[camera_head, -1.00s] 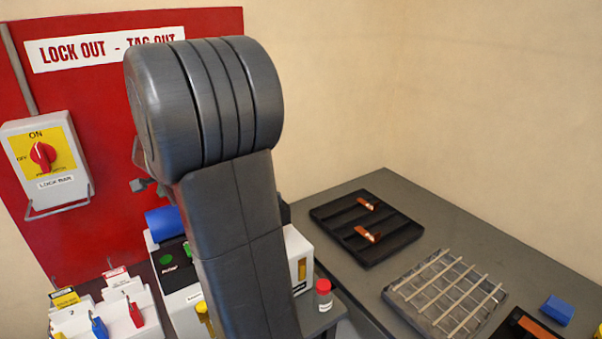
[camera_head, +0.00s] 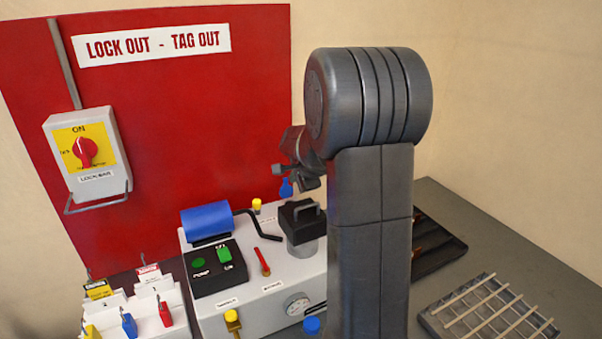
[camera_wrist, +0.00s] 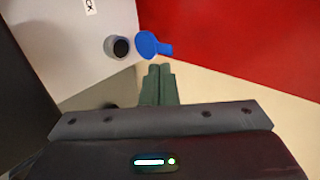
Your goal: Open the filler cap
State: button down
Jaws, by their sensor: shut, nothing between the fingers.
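The blue filler cap (camera_wrist: 152,45) stands beside the grey filler neck (camera_wrist: 118,47) in the wrist view. The neck's dark round mouth shows uncovered. In the head view the blue cap (camera_head: 287,187) sits upright at the back of the white machine (camera_head: 262,305), just below my gripper; the neck is not clearly visible there. My gripper (camera_wrist: 160,68) is shut and empty, its fingertips just below the cap in the wrist view. It also shows in the head view (camera_head: 308,182), partly behind my arm. I cannot tell whether the fingertips touch the cap.
A blue cylinder (camera_head: 207,220), a black pump control box (camera_head: 215,267), a red lever (camera_head: 262,262) and a black-topped clear part (camera_head: 301,226) crowd the machine. A red lockout board (camera_head: 200,130) rises behind. A rack (camera_head: 488,310) lies at right.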

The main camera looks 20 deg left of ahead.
aim_at(286, 178)
jog(key=shift+p+x, duration=0.3)
jog(key=shift+x, duration=2.15)
jog(key=shift+a+r, duration=0.1)
jog(key=shift+w+a+r, duration=0.15)
jog(key=shift+a, duration=0.05)
jog(key=shift+w+a, duration=0.45)
jog(key=shift+a, duration=0.05)
